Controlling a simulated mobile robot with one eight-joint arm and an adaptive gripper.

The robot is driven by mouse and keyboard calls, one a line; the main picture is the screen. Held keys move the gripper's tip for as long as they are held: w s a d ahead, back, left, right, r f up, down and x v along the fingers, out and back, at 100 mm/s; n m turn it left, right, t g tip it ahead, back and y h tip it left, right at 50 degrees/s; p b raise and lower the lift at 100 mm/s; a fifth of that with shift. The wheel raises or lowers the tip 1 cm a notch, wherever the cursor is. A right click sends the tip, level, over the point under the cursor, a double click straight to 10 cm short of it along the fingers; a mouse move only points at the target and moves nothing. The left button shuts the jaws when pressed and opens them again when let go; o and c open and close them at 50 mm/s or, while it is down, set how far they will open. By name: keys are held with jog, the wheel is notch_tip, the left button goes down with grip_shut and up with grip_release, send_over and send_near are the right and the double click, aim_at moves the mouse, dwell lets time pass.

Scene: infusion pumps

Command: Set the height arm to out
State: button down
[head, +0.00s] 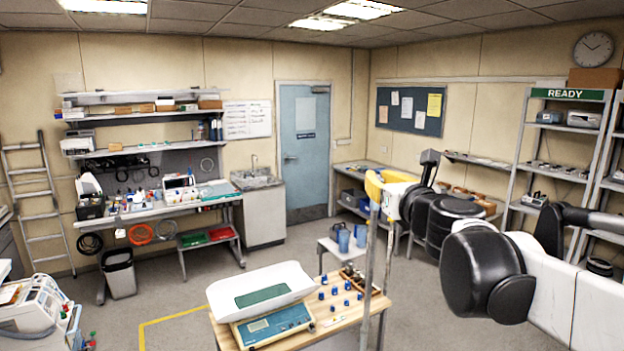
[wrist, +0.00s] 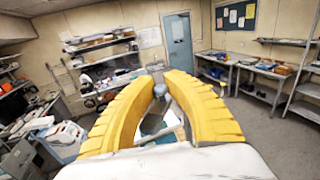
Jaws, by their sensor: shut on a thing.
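My gripper (head: 384,186) has yellow fingers and is at the top of a slim grey upright post (head: 369,270) in the head view. In the wrist view, my gripper (wrist: 160,79) is shut on a small grey piece with a rounded end (wrist: 159,90), which looks like the height arm. The fingers hide much of it, so I cannot tell its angle. A white weighing scale with a curved tray (head: 262,284) and a blue display panel (head: 272,326) stands on the wooden table, left of the post.
The wooden table (head: 345,325) also carries several small blue weights (head: 335,291) and a wooden box. A small stand with blue cups (head: 344,240) is behind it. Open floor (head: 190,290) lies to the left. Shelving stands at right.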

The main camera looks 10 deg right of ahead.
jog(key=d+n+g+y+b, duration=0.2)
jog(key=d+n+y, duration=0.4)
jog(key=y, duration=0.3)
jog(key=shift+s+b, duration=0.3)
jog(key=shift+s, duration=0.05)
jog(key=shift+g+y, duration=0.3)
jog(key=c, duration=1.4)
grip_release()
jog(key=shift+s+d, duration=0.1)
jog(key=shift+d, duration=0.05)
